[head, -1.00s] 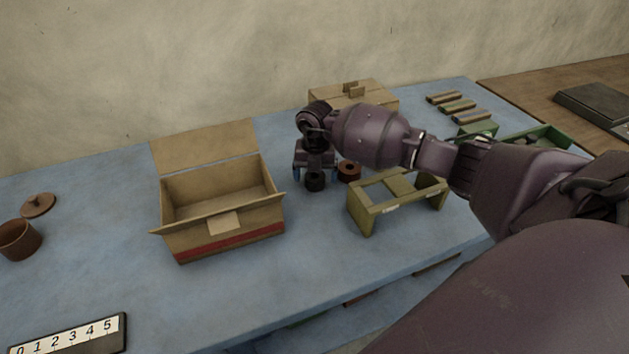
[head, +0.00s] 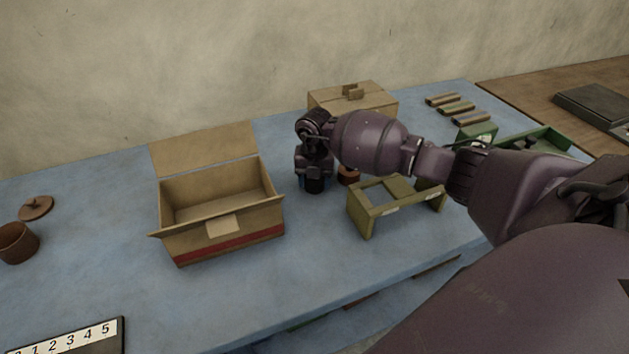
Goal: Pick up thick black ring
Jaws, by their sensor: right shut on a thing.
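My right gripper (head: 314,186) points down at the blue table, between the open cardboard box and the green stand. It is shut on the thick black ring (head: 314,187), a small dark thing at its tip. The fingers and the ring are hard to tell apart at this size. A reddish-brown roll (head: 348,176) stands just right of the gripper, partly hidden behind the wrist. My left gripper does not show.
The open cardboard box (head: 222,243) stands left of my gripper. The olive-green stand (head: 365,219) is close on the right. A closed carton (head: 380,101) sits behind my arm. A brown pot (head: 17,243) and a number strip (head: 80,338) are at the left.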

